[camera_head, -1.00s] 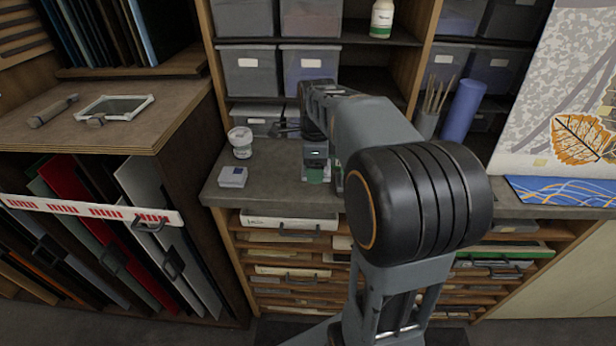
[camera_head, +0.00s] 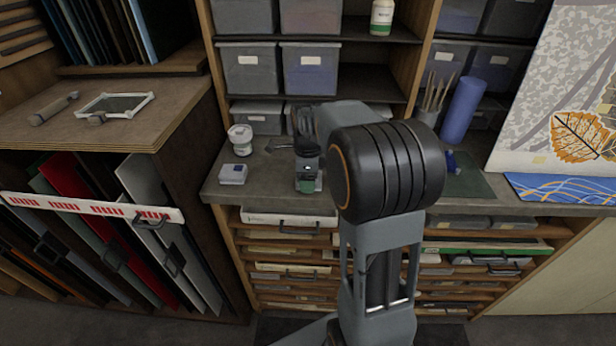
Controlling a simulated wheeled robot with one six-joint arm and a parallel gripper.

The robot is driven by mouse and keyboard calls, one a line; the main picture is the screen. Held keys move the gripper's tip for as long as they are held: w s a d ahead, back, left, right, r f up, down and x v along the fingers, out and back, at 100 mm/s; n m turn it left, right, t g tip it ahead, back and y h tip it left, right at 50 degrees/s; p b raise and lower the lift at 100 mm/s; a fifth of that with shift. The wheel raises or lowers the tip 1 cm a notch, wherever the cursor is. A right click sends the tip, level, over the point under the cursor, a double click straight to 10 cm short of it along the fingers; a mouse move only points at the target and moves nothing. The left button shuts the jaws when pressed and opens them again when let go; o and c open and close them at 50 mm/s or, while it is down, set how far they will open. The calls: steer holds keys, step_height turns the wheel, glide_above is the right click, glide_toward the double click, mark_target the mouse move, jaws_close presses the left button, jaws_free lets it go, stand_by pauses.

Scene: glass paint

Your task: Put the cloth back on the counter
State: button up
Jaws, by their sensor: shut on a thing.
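My gripper (camera_head: 308,178) is low over the grey counter (camera_head: 235,195), near its front edge and left of my large black arm joint. It is small and partly covered by my own wrist.
A white tub (camera_head: 240,139) and a small white box (camera_head: 233,174) stand on the counter to the left. A dark green mat (camera_head: 470,181) lies to the right, with a small blue thing (camera_head: 451,161) behind it. My arm hides the counter's middle.

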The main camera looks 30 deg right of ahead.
steer(key=shift+f, duration=0.1)
steer(key=o, duration=0.9)
steer(key=shift+c, duration=0.2)
step_height(320, 180, up, 12)
steer(key=f, duration=0.1)
steer(key=s+a+f+n+t, duration=0.2)
steer(key=s+n, duration=0.6)
steer(key=n, duration=0.4)
steer(key=s+a+f+n+t, duration=0.2)
steer(key=s+a+f+n, duration=0.2)
steer(key=s+a+n, duration=0.3)
steer(key=s+n, duration=0.1)
steer(key=n, duration=0.4)
steer(key=shift+a+f, duration=0.2)
steer(key=shift+f, duration=0.2)
steer(key=shift+s, duration=0.1)
